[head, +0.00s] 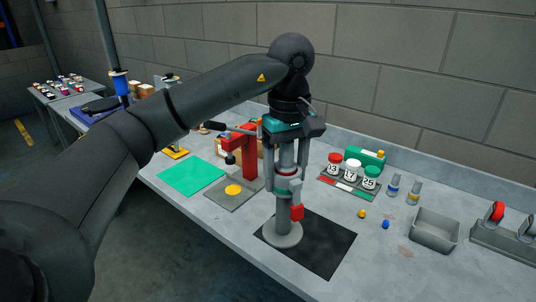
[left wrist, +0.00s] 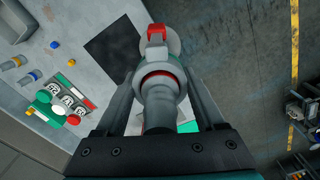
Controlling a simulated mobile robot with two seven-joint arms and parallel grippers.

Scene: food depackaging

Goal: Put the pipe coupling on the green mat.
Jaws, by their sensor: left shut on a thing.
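My left gripper (head: 287,138) points down with its fingers around a grey tubular part, which I take as the pipe coupling (head: 287,157). The coupling also shows between the fingers in the left wrist view (left wrist: 158,118), with a red ring at its far end. Directly below it is a grey stand (head: 283,234) with a round base and a red block, upright on the black mat. I cannot tell whether coupling and stand touch. The green mat (head: 191,176) lies flat and bare to the left. My right gripper is not in view.
A red press (head: 244,152) on a grey plate with a yellow disc (head: 233,189) stands between the green mat and the stand. To the right are lidded jars (head: 352,171), small bottles (head: 393,185), and a grey tray (head: 435,230). A yellow tool lies behind the green mat.

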